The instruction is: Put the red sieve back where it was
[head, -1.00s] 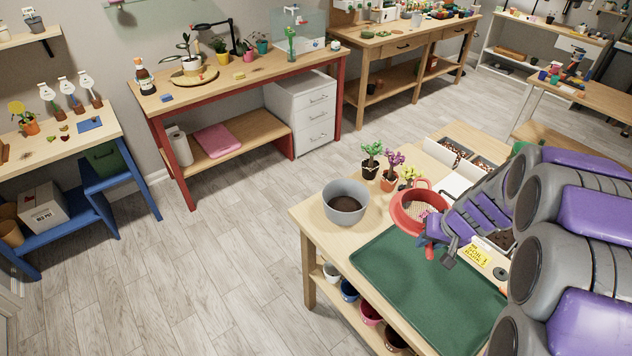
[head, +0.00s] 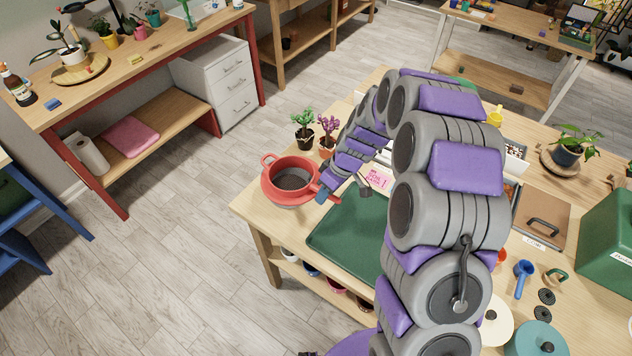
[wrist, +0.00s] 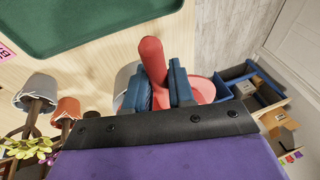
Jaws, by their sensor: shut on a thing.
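The red sieve (head: 271,192) is over the mouth of the grey pot at the left corner of the workbench. Dark soil shows through its middle. I cannot tell whether the sieve rests on the rim or hovers just above it. My gripper (head: 325,190) is at the sieve's right side, shut on its handle. In the wrist view my gripper's blue fingers (wrist: 156,88) pinch the red sieve's handle (wrist: 153,58) from both sides. Part of the grey pot (wrist: 125,76) shows behind the fingers; most of it is hidden there.
The green mat (head: 345,238) lies bare in front of my gripper. A green plant (head: 303,120) and a purple plant (head: 328,125) stand in small pots behind the sieve. A pink note (head: 378,178) lies near the mat's back edge. My arm hides much of the bench.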

